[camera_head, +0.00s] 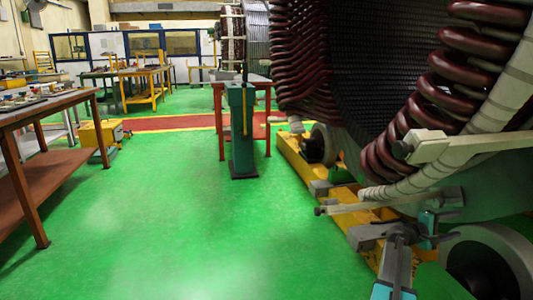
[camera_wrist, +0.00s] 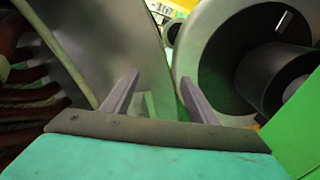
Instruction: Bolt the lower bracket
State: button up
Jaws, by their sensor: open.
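The lower bracket (camera_head: 372,206) is a pale bar at the lower side of the stator (camera_head: 350,85), with a small dark bolt-like end at its left. An upper pale bracket (camera_head: 470,147) sits above it, across the thick wrapped ring. My gripper (camera_wrist: 158,98) is open, with two purple-grey fingers apart and nothing between them. In the head view, my arm's end is just below and right of the lower bracket; its fingertips are hard to make out there. I cannot identify the bracket or a loose bolt in the wrist view.
A yellow base frame (camera_head: 291,151) and round rollers (camera_head: 321,145) stand under the stator. A large roller (camera_wrist: 217,42) is close beside my fingers on the right. A red-framed workbench (camera_head: 57,107) stands at left. Green floor is clear in the middle.

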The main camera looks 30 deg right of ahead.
jog(key=w+a+f+t+y+p, duration=0.15)
jog(key=w+a+f+p, duration=0.3)
jog(key=a, duration=0.45)
jog(key=w+a+f+t+y+p, duration=0.1)
jog(key=w+a+f+y+p, duration=0.2)
jog(key=a+f+p, duration=0.45)
jog(key=w+a+f+t+y+p, duration=0.15)
jog(key=w+a+f, duration=0.25)
jog(key=a, duration=0.6)
jog(key=a+f+g+y+p, duration=0.1)
jog(key=a+f+y+p, duration=0.15)
jog(key=a, duration=0.45)
jog(key=a+f+y+p, duration=0.1)
jog(key=a+f+p, duration=0.15)
jog(key=a, duration=0.45)
jog(key=s+a+r+g+y+p, duration=0.1)
jog(key=s+a+p, duration=0.4)
jog(key=a, duration=0.8)
jog(key=s+a+r+g+y+p, duration=0.1)
jog(key=s+a+y+p, duration=0.3)
jog(key=a, duration=0.9)
jog(key=s+a+g+y+p, duration=0.1)
jog(key=s+a+y+p, duration=0.2)
jog(key=s+a+p, duration=0.5)
jog(key=s+a, duration=0.3)
jog(key=a, duration=0.2)
jog(key=shift+a+r+g, duration=0.4)
jog(key=shift+d, duration=0.1)
